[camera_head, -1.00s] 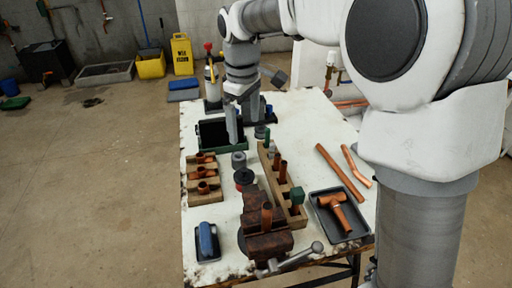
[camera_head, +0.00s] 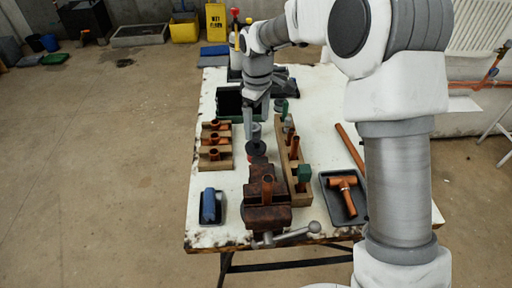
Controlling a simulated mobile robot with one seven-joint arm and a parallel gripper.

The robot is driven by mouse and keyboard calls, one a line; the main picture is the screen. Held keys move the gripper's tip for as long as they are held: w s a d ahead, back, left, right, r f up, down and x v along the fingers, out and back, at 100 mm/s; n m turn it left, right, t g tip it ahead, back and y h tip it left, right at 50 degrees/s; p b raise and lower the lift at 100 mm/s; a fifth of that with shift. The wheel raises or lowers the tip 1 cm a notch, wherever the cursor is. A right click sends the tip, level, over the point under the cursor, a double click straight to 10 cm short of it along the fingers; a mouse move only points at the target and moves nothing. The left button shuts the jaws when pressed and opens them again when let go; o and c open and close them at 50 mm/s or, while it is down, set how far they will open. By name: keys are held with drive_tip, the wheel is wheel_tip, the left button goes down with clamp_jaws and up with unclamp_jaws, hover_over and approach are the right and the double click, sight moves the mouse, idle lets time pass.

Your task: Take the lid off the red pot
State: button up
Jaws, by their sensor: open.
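A small round pot with a dark top (camera_head: 257,148) stands on the white workbench behind the vise; only a little red shows on it. A grey round container (camera_head: 253,131) stands just behind it. My gripper (camera_head: 248,136) points down beside the grey container, behind and slightly left of the dark-topped pot. It is open and nothing shows between its fingers. Its fingertips are small and partly merged with the things behind, so I cannot tell whether they touch anything.
A rusty vise (camera_head: 267,215) stands at the front with a copper pipe upright. A wooden rack (camera_head: 291,175) is on the right and a wooden block with copper fittings (camera_head: 217,162) on the left. A tray (camera_head: 329,199) holds a copper tee. A dark green bin (camera_head: 229,100) is behind.

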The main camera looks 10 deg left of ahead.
sight(256, 140)
drive_tip(key=f+b, duration=0.1)
drive_tip(key=f, duration=0.7)
drive_tip(key=shift+a, duration=0.2)
drive_tip(key=c, duration=1.1)
